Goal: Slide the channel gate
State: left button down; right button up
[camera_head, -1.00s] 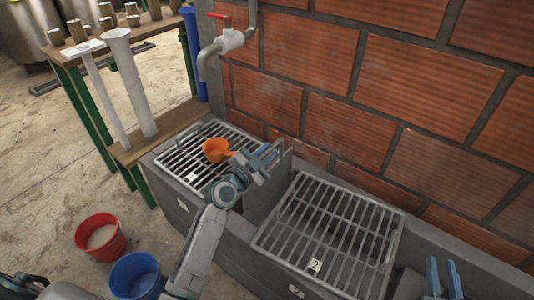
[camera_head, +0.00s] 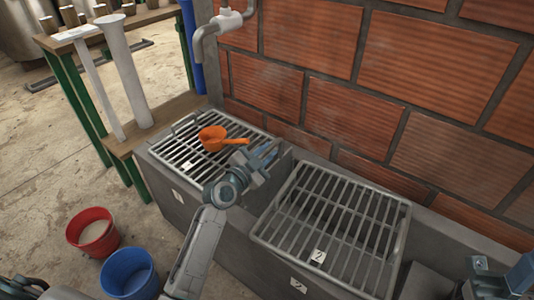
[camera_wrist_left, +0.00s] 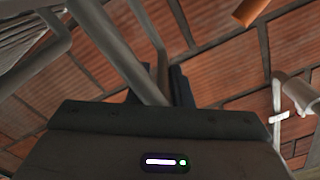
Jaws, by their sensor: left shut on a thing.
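The channel gate (camera_head: 284,166) is a grey upright plate in the gap between the two grated basins. My left gripper (camera_head: 265,158) is at its upper edge, between the grates, and is shut on the gate. The gripper and wrist hide much of the gate and the grip itself. In the left wrist view, a grey metal bar (camera_wrist_left: 118,48) runs down to the dark fingers (camera_wrist_left: 175,86); I cannot tell whether it belongs to the gate. My right gripper (camera_head: 500,275) is at the lower right corner, partly cut off, and its opening is unclear.
An orange scoop (camera_head: 212,139) lies on the left grate (camera_head: 180,149), its handle close to my left gripper. The brick wall (camera_head: 350,110) stands close behind. Red (camera_head: 92,232) and blue (camera_head: 129,272) buckets stand on the floor.

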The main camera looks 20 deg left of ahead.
pick_arm(q)
jog(key=shift+a+f+b, duration=0.2)
jog(key=shift+f+b, duration=0.85)
jog(key=shift+f, duration=0.5)
jog(key=c, duration=1.6)
grip_release()
jog(key=shift+c, duration=0.2)
jog(key=shift+o, duration=0.9)
jog(key=shift+a, duration=0.2)
jog(key=shift+d, duration=0.1)
